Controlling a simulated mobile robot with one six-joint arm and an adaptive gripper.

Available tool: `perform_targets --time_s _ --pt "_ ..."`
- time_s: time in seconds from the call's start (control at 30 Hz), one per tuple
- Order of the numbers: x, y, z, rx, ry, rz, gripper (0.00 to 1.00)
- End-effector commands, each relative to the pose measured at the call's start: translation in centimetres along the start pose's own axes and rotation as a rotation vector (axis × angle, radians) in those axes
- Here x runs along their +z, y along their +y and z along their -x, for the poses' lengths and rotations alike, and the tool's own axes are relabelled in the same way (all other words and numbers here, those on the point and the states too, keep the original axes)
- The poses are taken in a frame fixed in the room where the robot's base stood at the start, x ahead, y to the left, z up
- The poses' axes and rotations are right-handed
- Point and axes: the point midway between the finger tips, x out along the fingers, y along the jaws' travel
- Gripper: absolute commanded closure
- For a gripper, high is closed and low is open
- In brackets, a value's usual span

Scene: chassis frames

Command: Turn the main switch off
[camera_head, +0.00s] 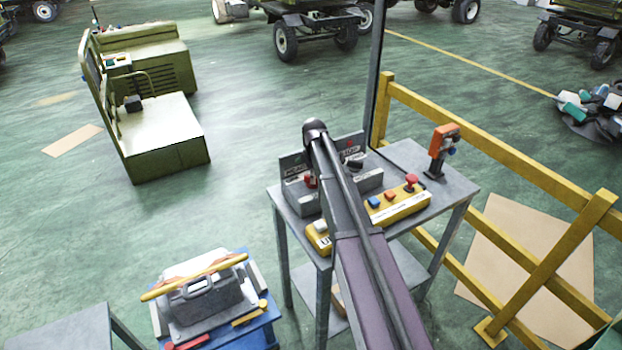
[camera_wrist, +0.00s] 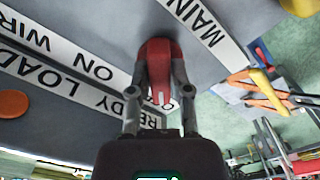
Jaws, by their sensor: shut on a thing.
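The main switch's red handle (camera_wrist: 160,68) fills the middle of the wrist view, on a grey panel beside a white label reading "MAIN" (camera_wrist: 200,22). My gripper (camera_wrist: 161,85) is shut on this handle, with one finger on each side of it. Another white label, partly covered by the gripper, reads "READY" (camera_wrist: 140,112). In the head view, a small red part (camera_head: 310,181) shows on a grey control box on the table. My arm crosses in front there and hides most of the gripper and the switch.
The grey table (camera_head: 440,170) also holds a yellow button box (camera_head: 398,207) with a red button and an orange device (camera_head: 441,142) on a stand. A yellow railing (camera_head: 500,150) runs behind. A blue cart (camera_head: 265,325) stands at left; an orange disc (camera_wrist: 13,104) shows in the wrist view.

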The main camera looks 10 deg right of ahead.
Motion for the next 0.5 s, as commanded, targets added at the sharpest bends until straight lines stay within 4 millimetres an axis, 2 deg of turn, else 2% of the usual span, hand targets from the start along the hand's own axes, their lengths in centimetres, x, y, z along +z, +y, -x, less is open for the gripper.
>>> perform_targets --time_s 0.03,0.5 --pt "-0.50 -0.36 -0.01 -0.007 0.010 0.018 1.00" --pt "-0.44 -0.60 -0.04 -0.011 0.007 0.049 1.00"
